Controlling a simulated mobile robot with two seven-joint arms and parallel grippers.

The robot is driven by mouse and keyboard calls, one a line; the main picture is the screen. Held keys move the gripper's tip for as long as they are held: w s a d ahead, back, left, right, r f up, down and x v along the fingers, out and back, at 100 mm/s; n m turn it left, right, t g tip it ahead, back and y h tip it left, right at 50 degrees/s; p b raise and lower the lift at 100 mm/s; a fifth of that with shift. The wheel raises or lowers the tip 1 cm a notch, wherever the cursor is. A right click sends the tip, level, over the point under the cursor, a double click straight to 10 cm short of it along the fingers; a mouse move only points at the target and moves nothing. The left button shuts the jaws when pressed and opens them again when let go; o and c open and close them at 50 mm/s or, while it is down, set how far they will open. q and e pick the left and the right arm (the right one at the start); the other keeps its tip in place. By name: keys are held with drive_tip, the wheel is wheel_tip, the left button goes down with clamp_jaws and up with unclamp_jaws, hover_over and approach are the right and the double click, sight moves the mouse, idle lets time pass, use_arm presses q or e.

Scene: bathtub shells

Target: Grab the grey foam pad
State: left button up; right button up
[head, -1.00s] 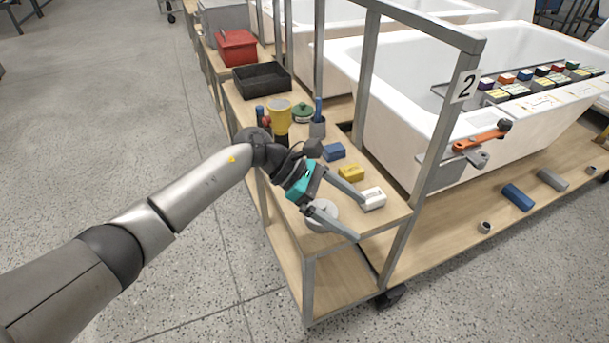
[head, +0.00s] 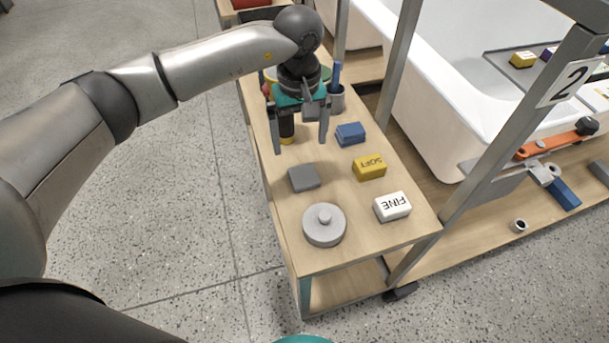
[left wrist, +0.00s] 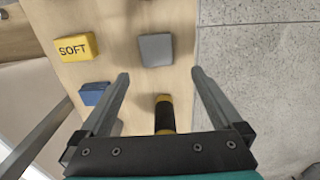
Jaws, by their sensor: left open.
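The grey foam pad (head: 304,178) lies flat on the wooden shelf top, left of the yellow block. It also shows in the left wrist view (left wrist: 155,50), beyond the fingertips and roughly between their lines. My left gripper (head: 299,146) is open and empty, above the shelf and behind the pad in the head view. Its two fingers (left wrist: 159,74) are spread wide in the left wrist view. They are apart from the pad. My right gripper is not in view.
A yellow SOFT block (head: 370,167), a white FINE block (head: 392,207), a blue block (head: 350,134) and a round grey lidded disc (head: 324,225) surround the pad. A black-and-yellow cylinder (left wrist: 164,115) stands close under the gripper. A metal post (head: 510,130) rises at the right.

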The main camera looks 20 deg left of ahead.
use_arm(q)
drive_tip(key=b, duration=0.1)
hover_over(304, 175)
drive_tip(key=f, duration=0.5)
drive_tip(key=shift+a, duration=0.35)
drive_tip(key=shift+d+f+b, duration=0.15)
drive_tip(key=shift+f+b, duration=0.15)
drive_tip(key=shift+f, duration=0.45)
drive_tip(key=f, duration=0.1)
drive_tip(key=f+b, duration=0.1)
drive_tip(key=shift+d+f, duration=0.2)
drive_tip(key=shift+f, duration=0.85)
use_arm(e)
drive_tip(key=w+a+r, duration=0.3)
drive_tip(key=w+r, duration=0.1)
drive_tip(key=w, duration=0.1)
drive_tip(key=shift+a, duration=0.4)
use_arm(q)
drive_tip(key=c, duration=1.2)
